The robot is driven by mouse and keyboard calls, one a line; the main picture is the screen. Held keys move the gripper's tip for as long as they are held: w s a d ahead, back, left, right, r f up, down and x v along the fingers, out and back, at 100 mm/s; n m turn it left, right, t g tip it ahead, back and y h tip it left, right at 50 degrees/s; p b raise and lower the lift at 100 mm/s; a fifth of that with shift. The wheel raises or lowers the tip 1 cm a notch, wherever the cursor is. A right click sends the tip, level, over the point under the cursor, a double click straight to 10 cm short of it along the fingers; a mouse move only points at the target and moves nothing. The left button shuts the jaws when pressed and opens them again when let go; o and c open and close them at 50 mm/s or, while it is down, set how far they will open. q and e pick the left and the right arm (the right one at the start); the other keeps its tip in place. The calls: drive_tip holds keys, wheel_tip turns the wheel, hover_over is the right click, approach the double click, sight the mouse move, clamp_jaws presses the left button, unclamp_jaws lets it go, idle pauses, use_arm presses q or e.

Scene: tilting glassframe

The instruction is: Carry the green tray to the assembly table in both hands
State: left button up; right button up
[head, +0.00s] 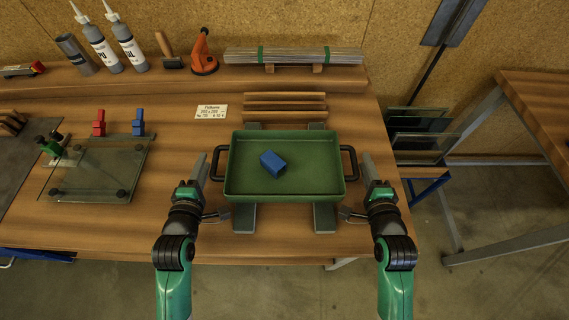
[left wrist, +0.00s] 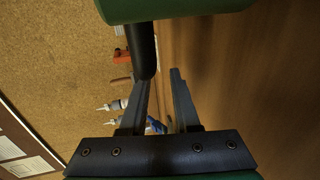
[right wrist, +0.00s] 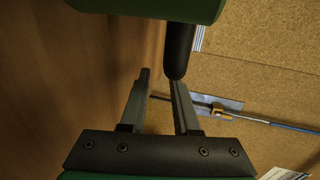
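The green tray (head: 300,190) lies level on two grey rails (head: 324,217) on the wooden workbench, with a blue block (head: 272,163) inside. Its black left handle (head: 215,163) and right handle (head: 352,163) stick out sideways. My left gripper (head: 199,168) is open and empty just outside the left handle; in the left wrist view the handle (left wrist: 141,45) lines up with one finger. My right gripper (head: 368,168) is open and empty just outside the right handle; the handle shows by one finger in the right wrist view (right wrist: 179,50). Whether fingers touch handles I cannot tell.
A second wooden table (head: 545,105) stands at the right, across a floor gap. Glass panes (head: 418,130) stand between. Wooden strips (head: 285,105) and a label card (head: 211,112) lie behind the tray. A glass plate with clamps (head: 95,170) is at left; bottles (head: 130,48) stand behind.

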use_arm(q)
drive_tip(key=shift+w+d, duration=0.25)
drive_tip(key=shift+d, duration=0.2)
use_arm(e)
drive_tip(key=shift+w+a, duration=0.25)
drive_tip(key=shift+a, duration=0.2)
use_arm(q)
drive_tip(key=shift+d, duration=0.25)
use_arm(e)
drive_tip(key=shift+a, duration=0.2)
use_arm(q)
drive_tip(key=shift+s+d, duration=0.1)
drive_tip(key=shift+s, duration=0.1)
use_arm(e)
drive_tip(key=shift+s+a, duration=0.15)
drive_tip(key=shift+s, duration=0.05)
use_arm(q)
drive_tip(key=shift+w, duration=0.1)
use_arm(e)
drive_tip(key=shift+w, duration=0.1)
